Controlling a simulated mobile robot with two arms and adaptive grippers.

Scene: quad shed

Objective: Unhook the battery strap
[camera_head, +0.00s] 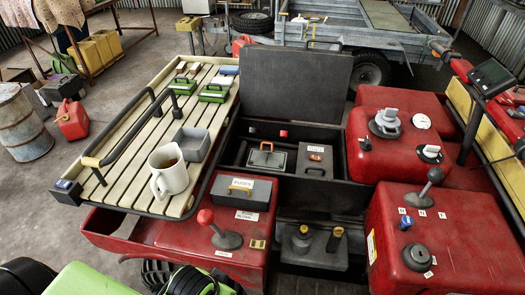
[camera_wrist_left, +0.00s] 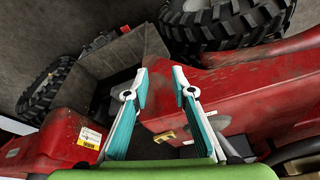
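An open black bay in the red quad bike holds a dark box (camera_head: 262,162) with an orange handle or strap across its top. Beside it sits a grey box (camera_head: 315,160) with a white label too small to read. I cannot tell for sure which one is the battery or where the strap's hook is. My left gripper (camera_wrist_left: 160,88) shows in the left wrist view, its teal fingers apart with nothing between them, above red bodywork and a tyre. In the head view only green arm parts show at the bottom edge, short of the bay. My right gripper is not in view.
A raised black lid (camera_head: 293,82) stands behind the bay. A slatted rack (camera_head: 130,135) carries a white mug (camera_head: 169,171), a grey tray (camera_head: 192,143) and small boxes. A red-knobbed lever (camera_head: 221,230) and a black lever (camera_head: 425,188) stick up on either side.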

